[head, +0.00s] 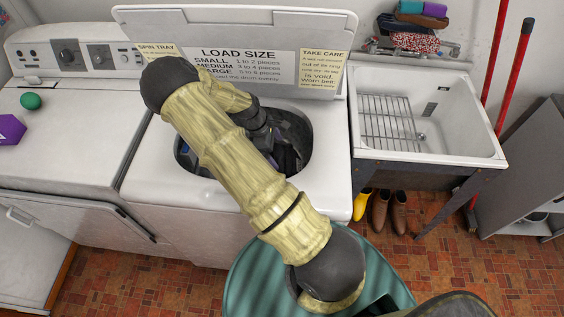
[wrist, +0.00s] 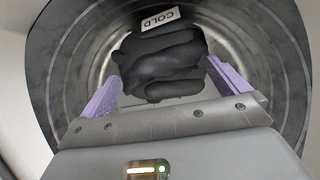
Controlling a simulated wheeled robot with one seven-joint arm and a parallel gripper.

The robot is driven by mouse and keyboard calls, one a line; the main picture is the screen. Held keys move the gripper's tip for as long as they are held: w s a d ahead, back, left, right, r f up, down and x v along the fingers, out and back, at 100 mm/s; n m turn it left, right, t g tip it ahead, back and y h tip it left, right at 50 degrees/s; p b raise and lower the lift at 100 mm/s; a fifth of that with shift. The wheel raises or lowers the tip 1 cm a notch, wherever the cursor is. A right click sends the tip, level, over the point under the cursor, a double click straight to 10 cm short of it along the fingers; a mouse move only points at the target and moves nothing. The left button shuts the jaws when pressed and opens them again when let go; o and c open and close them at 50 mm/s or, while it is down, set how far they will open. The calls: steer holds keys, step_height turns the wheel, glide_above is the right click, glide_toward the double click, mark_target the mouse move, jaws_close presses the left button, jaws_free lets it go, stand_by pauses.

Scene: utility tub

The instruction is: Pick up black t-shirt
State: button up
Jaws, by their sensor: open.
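The black t-shirt (wrist: 162,65) lies crumpled inside the metal drum of the washer in the wrist view. My gripper (wrist: 165,88) is open, with its two purple fingers apart on the left and right of the lower part of the shirt. Nothing is clearly held between them. In the head view my arm reaches over the open top-loading washer (head: 330,170) and into its round opening. The arm hides much of the opening, and dark cloth shows only in part there. I cannot tell whether the fingers touch the shirt.
The drum wall (wrist: 75,60) surrounds the gripper closely. The washer's raised lid (head: 235,25) stands behind the arm. A white utility sink (head: 430,115) with a rack is on the right. A green ball (head: 30,101) sits on the left machine.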

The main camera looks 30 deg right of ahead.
mark_target(279, 152)
steer(key=x, duration=0.3)
steer(key=shift+d, duration=0.15)
stand_by(0.3)
steer(key=c, duration=1.3)
